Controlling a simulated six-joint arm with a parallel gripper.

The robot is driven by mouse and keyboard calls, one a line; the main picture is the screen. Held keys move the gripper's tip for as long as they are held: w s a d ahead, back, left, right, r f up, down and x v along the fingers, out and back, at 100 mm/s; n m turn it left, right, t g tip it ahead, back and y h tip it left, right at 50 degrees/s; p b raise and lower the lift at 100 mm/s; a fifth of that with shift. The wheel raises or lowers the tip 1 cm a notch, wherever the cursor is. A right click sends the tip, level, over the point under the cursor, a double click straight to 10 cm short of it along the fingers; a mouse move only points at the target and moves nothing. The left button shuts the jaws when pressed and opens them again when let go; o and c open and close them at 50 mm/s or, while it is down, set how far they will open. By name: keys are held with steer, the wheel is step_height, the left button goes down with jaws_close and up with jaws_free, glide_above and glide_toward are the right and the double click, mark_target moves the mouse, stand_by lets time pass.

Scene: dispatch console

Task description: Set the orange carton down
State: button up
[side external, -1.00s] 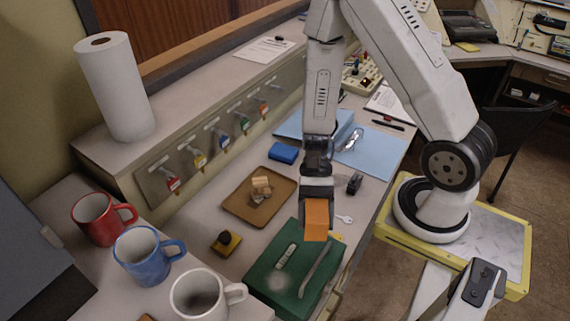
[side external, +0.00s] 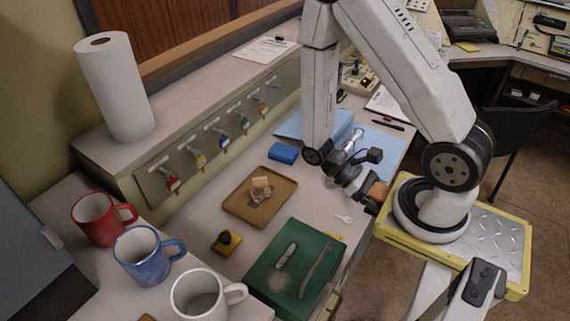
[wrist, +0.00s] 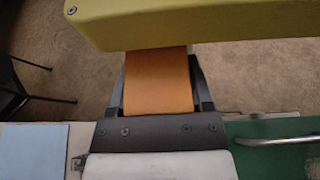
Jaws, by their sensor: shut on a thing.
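The orange carton (side external: 379,191) is held in my gripper (side external: 374,197), beside the right edge of the counter and close to the yellow-edged base plate. In the wrist view the orange carton (wrist: 158,82) sits between the two dark fingers of my gripper (wrist: 160,88), which are shut on it. Its far end meets or passes behind the yellow edge in that view; I cannot tell whether they touch. Brown floor shows on both sides of the carton in the wrist view.
Red (side external: 97,220), blue (side external: 140,256) and white (side external: 196,296) mugs stand at the front left. The yellow-edged plate (side external: 515,262) is at the right.

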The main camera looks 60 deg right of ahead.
steer(key=w+d+n+t+h, duration=0.3)
steer(key=d+n+t+h, duration=0.1)
steer(key=d+n+h, duration=0.5)
steer(key=w+d+f+n+t+h, duration=0.3)
steer(key=w+n+t+h, duration=0.1)
steer(key=w+n+t, duration=0.4)
steer(key=shift+w+f+n+t, duration=0.25)
steer(key=shift+w+n+t, duration=0.15)
steer(key=shift+w+t, duration=0.45)
steer(key=w+d+f, duration=0.1)
steer(key=w+f, duration=0.1)
steer(key=w, duration=0.1)
steer(key=w+d+f, duration=0.2)
steer(key=w+f, duration=0.1)
steer(key=w, duration=0.1)
steer(key=w+d+f, duration=0.2)
steer(key=w+f, duration=0.1)
steer(key=w, duration=0.1)
steer(key=shift+d, duration=0.15)
steer(key=shift+w+d+f, duration=0.25)
steer(key=shift+w+f, duration=0.35)
steer(key=shift+f, duration=0.1)
